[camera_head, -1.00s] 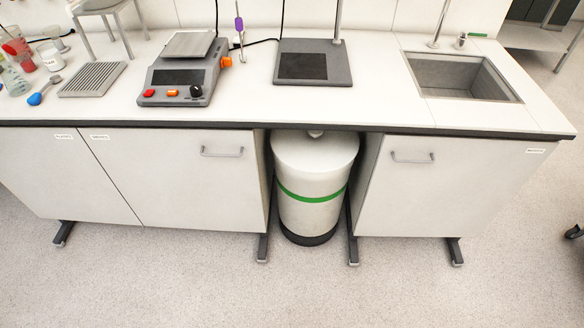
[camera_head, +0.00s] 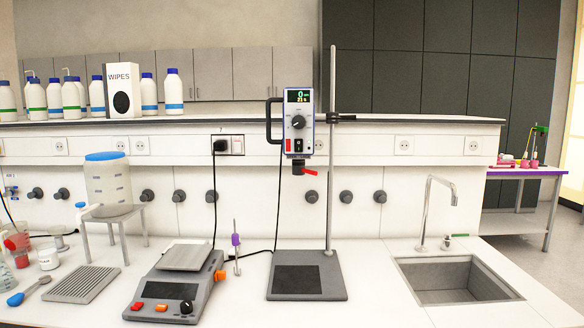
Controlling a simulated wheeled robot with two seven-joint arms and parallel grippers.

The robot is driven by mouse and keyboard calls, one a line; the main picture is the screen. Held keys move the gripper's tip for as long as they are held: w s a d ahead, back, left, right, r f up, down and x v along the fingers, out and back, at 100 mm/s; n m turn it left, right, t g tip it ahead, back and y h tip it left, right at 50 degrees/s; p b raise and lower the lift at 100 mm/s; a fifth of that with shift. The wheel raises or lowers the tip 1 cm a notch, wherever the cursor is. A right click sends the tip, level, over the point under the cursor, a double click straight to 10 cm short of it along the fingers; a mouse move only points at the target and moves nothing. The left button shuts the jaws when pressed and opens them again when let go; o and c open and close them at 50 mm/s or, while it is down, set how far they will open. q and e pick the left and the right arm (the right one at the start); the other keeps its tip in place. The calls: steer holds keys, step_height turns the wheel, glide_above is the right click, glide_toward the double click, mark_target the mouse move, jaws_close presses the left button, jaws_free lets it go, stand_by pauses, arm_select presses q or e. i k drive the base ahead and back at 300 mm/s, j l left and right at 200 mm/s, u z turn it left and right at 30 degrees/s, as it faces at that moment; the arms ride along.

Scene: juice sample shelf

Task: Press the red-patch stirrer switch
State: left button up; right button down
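The overhead stirrer (camera_head: 293,106) is a grey-blue box clamped high on an upright metal rod (camera_head: 331,190). Its front has a lit green display (camera_head: 298,96), a round black knob (camera_head: 298,122), a red patch (camera_head: 288,145) low on the left and a small black switch (camera_head: 298,145) beside the patch. A dark chuck (camera_head: 298,167) with a red lever (camera_head: 310,171) hangs below it. The rod rises from a grey base plate (camera_head: 335,282) on the bench. Neither of my grippers is in view.
A hotplate (camera_head: 174,290) stands left of the stand, and a sink (camera_head: 455,266) with a tap (camera_head: 426,215) is at the right. A white tank (camera_head: 108,180) stands on a stool at the left. Bottles and a wipes box (camera_head: 122,90) line the shelf behind. The bench between stand and sink is bare.

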mark_target(298, 144)
steer(key=i+j+z, duration=0.1)
steer(key=j+z, duration=0.15)
steer(key=j, duration=0.5)
steer(key=i+j+z, duration=0.1)
steer(key=j+z, duration=0.15)
steer(key=j, duration=0.55)
